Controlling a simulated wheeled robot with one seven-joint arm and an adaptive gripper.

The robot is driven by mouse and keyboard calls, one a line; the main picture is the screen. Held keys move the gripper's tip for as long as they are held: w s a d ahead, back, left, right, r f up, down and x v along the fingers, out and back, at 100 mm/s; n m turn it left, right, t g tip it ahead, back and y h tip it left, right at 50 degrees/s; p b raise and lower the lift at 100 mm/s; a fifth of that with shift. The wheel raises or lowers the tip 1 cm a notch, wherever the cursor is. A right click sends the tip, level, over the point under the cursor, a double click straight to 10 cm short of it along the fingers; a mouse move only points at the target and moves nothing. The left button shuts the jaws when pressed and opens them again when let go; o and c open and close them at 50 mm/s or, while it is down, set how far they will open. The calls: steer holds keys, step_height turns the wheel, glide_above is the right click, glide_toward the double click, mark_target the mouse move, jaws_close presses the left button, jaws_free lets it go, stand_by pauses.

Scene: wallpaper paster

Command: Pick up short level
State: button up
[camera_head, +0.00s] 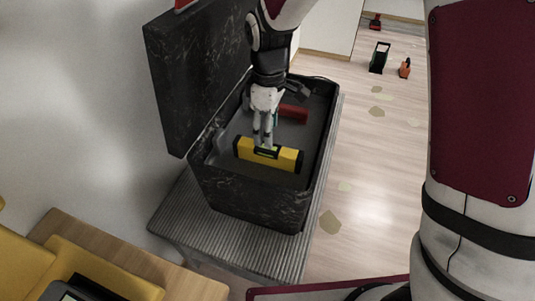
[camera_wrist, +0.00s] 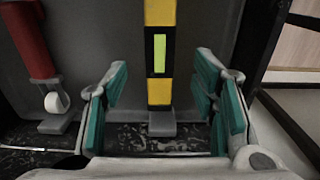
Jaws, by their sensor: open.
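The short level is a yellow bar with black ends and a green vial (camera_head: 286,158). It lies inside a dark, open-lidded toolbox (camera_head: 247,203). In the wrist view the level (camera_wrist: 160,93) runs away from me between my fingers, with its near end by a grey tab. My gripper (camera_head: 263,145) reaches down into the box at the level. In the wrist view its teal-padded fingers (camera_wrist: 160,108) are open, one on each side of the level, with gaps on both sides. I cannot tell how far above the level the fingertips are.
A red-handled tool (camera_head: 293,112) lies in the box behind the level; it also shows at left in the wrist view (camera_wrist: 31,45). The box walls and raised lid (camera_head: 195,80) surround my gripper. The box stands on a ridged grey bench (camera_head: 180,215). Tools lie on the floor beyond.

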mark_target(268, 151)
step_height(268, 151, down, 9)
steer(key=b, duration=0.2)
steer(key=shift+a+b, duration=0.1)
steer(key=shift+b, duration=0.25)
steer(key=shift+r, duration=0.1)
jaws_close()
